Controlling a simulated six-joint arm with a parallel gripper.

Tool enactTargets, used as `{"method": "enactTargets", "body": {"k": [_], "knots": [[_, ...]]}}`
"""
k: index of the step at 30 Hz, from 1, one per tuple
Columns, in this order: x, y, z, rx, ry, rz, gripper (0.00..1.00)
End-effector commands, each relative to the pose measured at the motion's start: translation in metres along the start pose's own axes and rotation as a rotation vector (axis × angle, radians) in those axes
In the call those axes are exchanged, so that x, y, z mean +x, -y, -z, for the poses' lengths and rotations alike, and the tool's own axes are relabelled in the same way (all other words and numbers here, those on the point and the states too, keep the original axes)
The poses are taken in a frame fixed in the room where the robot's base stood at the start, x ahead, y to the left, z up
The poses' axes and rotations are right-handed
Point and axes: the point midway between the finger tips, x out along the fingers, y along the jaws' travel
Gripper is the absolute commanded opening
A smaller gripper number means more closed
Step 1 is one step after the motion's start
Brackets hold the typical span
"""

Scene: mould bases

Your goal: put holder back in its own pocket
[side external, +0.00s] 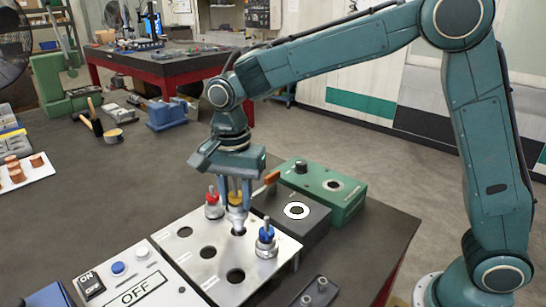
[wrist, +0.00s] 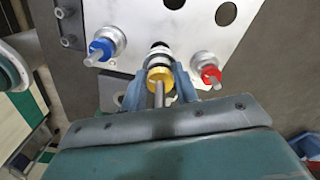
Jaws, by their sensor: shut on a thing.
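My gripper (side external: 236,203) is shut on the yellow-ringed holder (side external: 235,198), which is upright between the fingers. In the wrist view the holder (wrist: 160,74) shows its yellow ring and steel shank between the two fingers (wrist: 159,88). Its lower metal end is at a dark pocket (side external: 239,231) in the steel plate (side external: 184,247); I cannot tell whether the tip is inside or just above. The red holder (side external: 213,206) and the blue holder (side external: 266,239) stand in the plate on either side; they also show in the wrist view, red (wrist: 209,73) and blue (wrist: 101,45).
Two open holes (side external: 209,253) (side external: 235,275) lie in the plate's nearer part. A dark grey block with a white ring (side external: 297,211) and a green box (side external: 325,191) stand behind right. A switch panel (side external: 132,280) adjoins the plate at left.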

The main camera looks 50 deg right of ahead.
Motion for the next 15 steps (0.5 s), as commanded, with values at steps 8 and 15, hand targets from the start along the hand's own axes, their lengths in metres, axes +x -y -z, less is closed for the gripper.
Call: {"method": "enactTargets", "body": {"k": [8,15], "knots": [[0.016,0.000,0.000,0.000,0.000,0.002,0.00],[0.029,0.000,0.000,0.000,0.000,0.002,0.00]]}}
